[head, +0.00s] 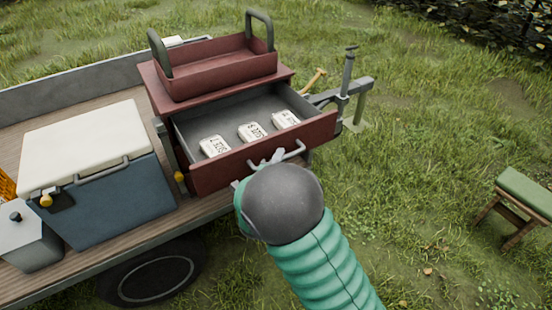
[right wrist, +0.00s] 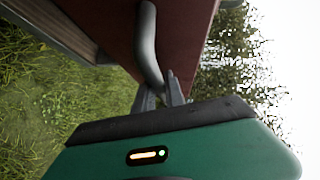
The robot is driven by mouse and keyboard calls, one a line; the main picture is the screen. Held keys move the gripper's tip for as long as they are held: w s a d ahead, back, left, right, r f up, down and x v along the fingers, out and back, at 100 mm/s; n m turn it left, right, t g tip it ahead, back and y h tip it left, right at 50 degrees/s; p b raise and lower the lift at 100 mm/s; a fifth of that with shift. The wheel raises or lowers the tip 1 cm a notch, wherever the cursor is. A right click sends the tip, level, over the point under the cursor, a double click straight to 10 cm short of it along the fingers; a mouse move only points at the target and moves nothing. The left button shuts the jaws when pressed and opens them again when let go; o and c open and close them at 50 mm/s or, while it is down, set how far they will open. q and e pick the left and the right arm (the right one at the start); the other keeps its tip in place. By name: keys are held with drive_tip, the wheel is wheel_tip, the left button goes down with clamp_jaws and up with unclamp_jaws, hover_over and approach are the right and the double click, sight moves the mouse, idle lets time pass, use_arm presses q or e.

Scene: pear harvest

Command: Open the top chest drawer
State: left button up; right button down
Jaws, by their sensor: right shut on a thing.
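The red chest (head: 155,90) stands on the trailer bed, and its top drawer (head: 235,168) is pulled well out. Inside the drawer lie 3 white labelled packets (head: 251,132). The drawer's grey bar handle (head: 291,152) runs along its front, and the handle also shows in the right wrist view (right wrist: 147,45). My right gripper (head: 268,158) is shut on the handle; its fingers (right wrist: 160,90) close around the bar's end in the right wrist view. My left gripper is not in view.
A red open tote (head: 222,75) with dark green handles sits on top of the chest. A blue cooler with a white lid (head: 110,195) stands left on the trailer bed (head: 190,215). A green-topped stool (head: 525,192) stands on the grass at right. The grass between is clear.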

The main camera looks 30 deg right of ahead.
drive_tip(key=shift+s+d, duration=0.2)
drive_tip(key=shift+s, duration=0.05)
drive_tip(key=c, duration=1.7)
unclamp_jaws()
drive_tip(key=shift+o, duration=1.2)
drive_tip(key=shift+d, duration=0.1)
drive_tip(key=shift+o, duration=0.3)
drive_tip(key=shift+w, duration=0.1)
drive_tip(key=v, duration=1.2)
drive_tip(key=shift+w+f, duration=0.1)
drive_tip(key=shift+f, duration=0.05)
